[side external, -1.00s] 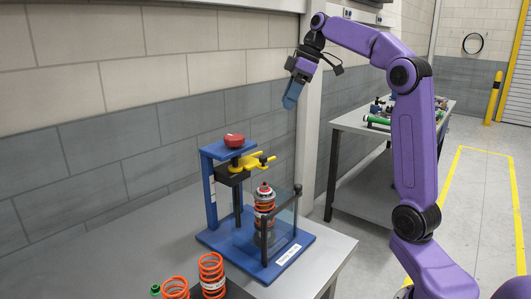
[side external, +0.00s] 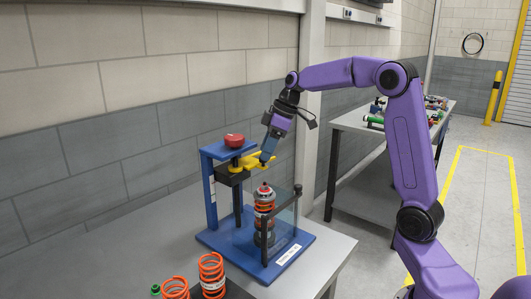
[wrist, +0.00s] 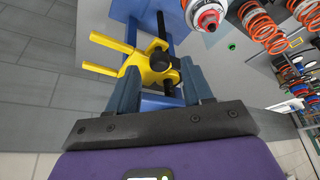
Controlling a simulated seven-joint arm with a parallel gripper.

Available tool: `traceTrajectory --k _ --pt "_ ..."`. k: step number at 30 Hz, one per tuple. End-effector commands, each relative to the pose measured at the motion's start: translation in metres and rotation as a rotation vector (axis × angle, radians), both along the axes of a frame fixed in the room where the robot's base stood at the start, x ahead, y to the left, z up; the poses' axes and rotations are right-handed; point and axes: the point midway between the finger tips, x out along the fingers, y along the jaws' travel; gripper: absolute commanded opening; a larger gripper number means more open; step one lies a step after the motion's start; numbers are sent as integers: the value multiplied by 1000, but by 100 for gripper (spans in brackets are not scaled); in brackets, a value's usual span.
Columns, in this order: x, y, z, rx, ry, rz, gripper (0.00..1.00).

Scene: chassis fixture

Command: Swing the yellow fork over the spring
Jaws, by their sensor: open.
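The yellow fork (side external: 253,161) is mounted on the black bracket of the blue press (side external: 211,190), below the red knob (side external: 234,141). In the wrist view the yellow fork (wrist: 148,68) lies at and just beyond my fingertips, its two prongs pointing left. My gripper (side external: 267,158) is open, with its blue-grey fingers pointing down at the fork's end. In the wrist view my gripper (wrist: 160,82) has its fingers apart with part of the fork between them. The orange spring (side external: 264,212) stands upright on the press base; its capped top (wrist: 206,14) shows in the wrist view.
A clear guard with a dark post (side external: 297,191) stands beside the spring. Loose orange springs (side external: 211,270) and a small green part (side external: 155,289) are on the grey table (side external: 100,260) in front. A second bench with parts (side external: 375,110) stands behind.

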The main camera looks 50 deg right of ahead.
Motion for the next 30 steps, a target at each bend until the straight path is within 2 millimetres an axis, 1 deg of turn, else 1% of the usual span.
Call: traceTrajectory --k 1,6,14,15,17,18,19,20,30 --pt "1 2 -6 1 3 1 50" --pt "4 3 -14 0 0 0 50" --pt "5 4 -15 0 0 0 50" --pt "5 4 -15 0 0 0 47" --pt "4 4 -15 0 0 -1 28" --pt "4 4 -15 0 0 -1 14" --pt "4 4 -15 0 0 -1 5" --pt "4 4 -15 0 0 -1 0" --pt "2 6 -15 0 2 -27 0"
